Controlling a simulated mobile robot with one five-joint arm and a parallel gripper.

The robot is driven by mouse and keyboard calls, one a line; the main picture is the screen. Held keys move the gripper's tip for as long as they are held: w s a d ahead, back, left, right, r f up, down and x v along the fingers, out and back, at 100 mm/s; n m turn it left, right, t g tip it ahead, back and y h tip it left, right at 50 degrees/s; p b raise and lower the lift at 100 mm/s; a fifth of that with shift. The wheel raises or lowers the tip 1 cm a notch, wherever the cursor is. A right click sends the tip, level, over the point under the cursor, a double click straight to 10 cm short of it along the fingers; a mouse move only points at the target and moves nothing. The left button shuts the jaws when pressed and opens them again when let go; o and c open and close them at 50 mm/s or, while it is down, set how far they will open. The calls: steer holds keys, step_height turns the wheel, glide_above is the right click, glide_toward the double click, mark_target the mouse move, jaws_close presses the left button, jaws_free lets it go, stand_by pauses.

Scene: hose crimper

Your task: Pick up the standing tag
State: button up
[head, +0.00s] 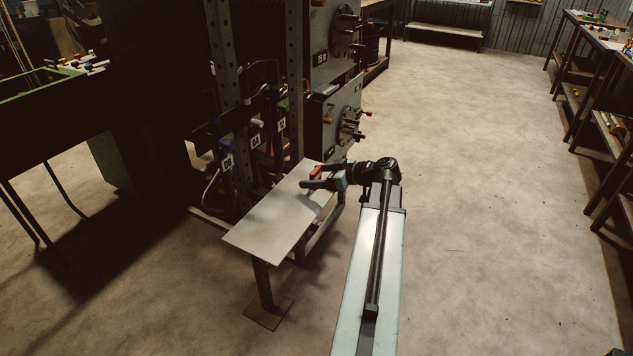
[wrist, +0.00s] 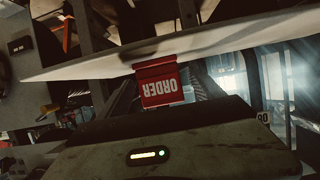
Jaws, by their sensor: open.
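In the head view the red tag (head: 316,172) shows at the right end of the same plate (head: 270,222), partly hidden by my gripper. My gripper (head: 311,179) is open, with its fingers reaching left over the plate beside the tag. In the wrist view dark finger shapes flank the tag; I cannot tell whether they touch it.
A tall dark rack (head: 226,90) with hoses and numbered labels stands behind the plate. Grey machine housings (head: 342,118) with round heads and levers rise at the back. A green-edged bench (head: 50,88) is at left, shelves line the right.

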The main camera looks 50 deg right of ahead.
mark_target(315, 170)
steer(key=c, duration=1.4)
steer(key=shift+r, duration=0.15)
steer(key=shift+r+p, duration=0.25)
steer(key=shift+p, duration=0.1)
step_height(315, 170, up, 3)
steer(key=p, duration=0.3)
steer(key=s+d+r+p, duration=0.1)
steer(key=s+d, duration=0.3)
steer(key=s, duration=0.3)
steer(key=s+d, duration=0.3)
steer(key=s, duration=0.4)
step_height(315, 170, up, 17)
steer(key=p, duration=1.7)
steer(key=shift+s+d, duration=0.1)
steer(key=shift+d, duration=0.05)
